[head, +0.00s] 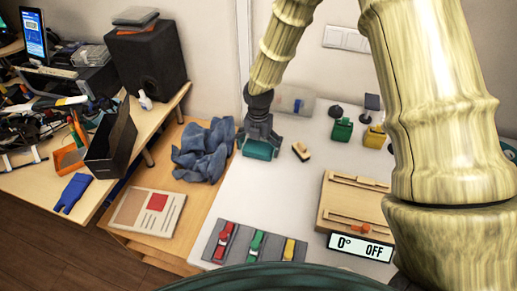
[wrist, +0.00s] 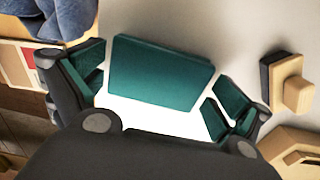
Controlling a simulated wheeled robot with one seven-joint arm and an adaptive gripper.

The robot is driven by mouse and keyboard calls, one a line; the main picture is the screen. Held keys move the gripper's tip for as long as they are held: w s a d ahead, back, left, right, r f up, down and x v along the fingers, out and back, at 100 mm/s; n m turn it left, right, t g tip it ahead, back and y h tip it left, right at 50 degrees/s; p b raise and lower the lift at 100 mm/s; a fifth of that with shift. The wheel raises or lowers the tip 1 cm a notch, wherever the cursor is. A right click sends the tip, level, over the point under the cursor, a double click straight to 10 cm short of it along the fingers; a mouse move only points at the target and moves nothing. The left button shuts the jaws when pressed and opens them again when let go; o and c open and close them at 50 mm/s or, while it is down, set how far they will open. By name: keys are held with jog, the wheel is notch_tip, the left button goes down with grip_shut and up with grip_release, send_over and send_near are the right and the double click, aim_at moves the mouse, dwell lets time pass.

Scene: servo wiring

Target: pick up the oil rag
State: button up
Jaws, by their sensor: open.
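A teal, flat, slab-like piece that looks like the folded oil rag (head: 257,150) lies on the white table near its left edge. It also shows in the wrist view (wrist: 160,72), between and just beyond my fingers. My gripper (head: 260,138) points down right over it. In the wrist view my gripper (wrist: 158,95) is open, with one teal-padded finger on each side of the rag. A gap shows between the rag and each finger. The exact height of the fingertips above the table is hard to tell.
A crumpled blue cloth (head: 205,150) lies on the wooden surface to the left. A small wooden brush-like block (head: 301,151) stands close on the right. A wooden board (head: 352,203) and a tray of coloured clips (head: 240,243) lie nearer. Green and yellow containers (head: 342,130) stand behind right.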

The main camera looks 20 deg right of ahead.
aim_at(259, 147)
jog(key=c, duration=0.7)
notch_tip(259, 147, up, 10)
jog(key=b, duration=0.1)
dwell(0.6)
jog(key=shift+o, duration=1.4)
jog(key=shift+c, duration=1.3)
